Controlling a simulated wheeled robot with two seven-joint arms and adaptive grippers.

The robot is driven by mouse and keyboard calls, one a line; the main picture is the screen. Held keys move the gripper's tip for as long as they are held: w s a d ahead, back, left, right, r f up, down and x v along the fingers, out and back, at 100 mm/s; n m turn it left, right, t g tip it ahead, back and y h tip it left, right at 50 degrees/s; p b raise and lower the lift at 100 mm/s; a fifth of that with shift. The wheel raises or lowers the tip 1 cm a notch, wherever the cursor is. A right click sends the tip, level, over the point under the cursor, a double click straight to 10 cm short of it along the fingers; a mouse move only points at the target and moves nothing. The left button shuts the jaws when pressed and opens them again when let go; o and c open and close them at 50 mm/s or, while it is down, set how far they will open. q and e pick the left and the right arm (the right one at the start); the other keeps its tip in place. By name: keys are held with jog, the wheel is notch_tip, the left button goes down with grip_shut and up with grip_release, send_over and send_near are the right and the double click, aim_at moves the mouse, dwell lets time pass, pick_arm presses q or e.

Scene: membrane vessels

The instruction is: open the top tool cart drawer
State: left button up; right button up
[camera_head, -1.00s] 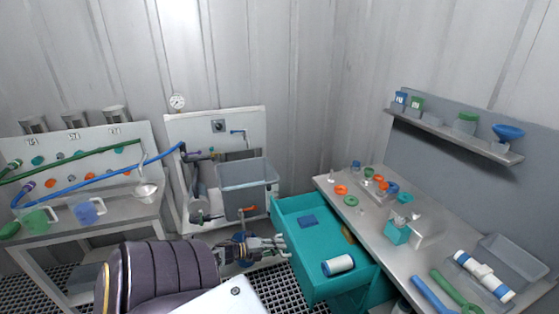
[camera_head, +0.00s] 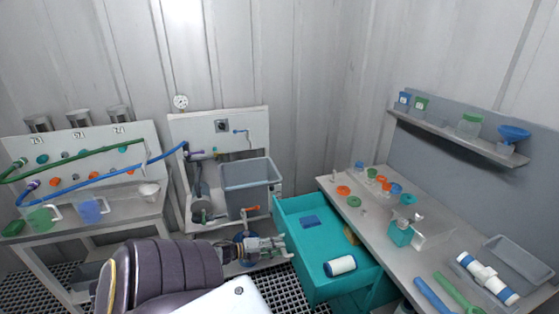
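The teal tool cart (camera_head: 322,291) stands under the right workbench. Its top drawer (camera_head: 301,262) is pulled out toward the left and shows its inside. In the drawer lie a white cylinder with dark blue ends (camera_head: 340,265), a flat blue piece (camera_head: 309,222) and a yellow-brown piece (camera_head: 351,235). My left gripper (camera_head: 284,246) is just left of the drawer's front, with its fingers pointing at it. The fingers are small and close together, so their opening and any contact are unclear. My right gripper is out of view.
The workbench (camera_head: 385,250) on the right holds rings, fittings and a tray. A grey tub (camera_head: 250,175) hangs on the white panel stand behind my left gripper. A bench with hoses and jugs (camera_head: 90,210) stands on the left. Dark grating covers the floor.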

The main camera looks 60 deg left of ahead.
pick_arm(q)
jog(key=v, duration=1)
dwell(0.8)
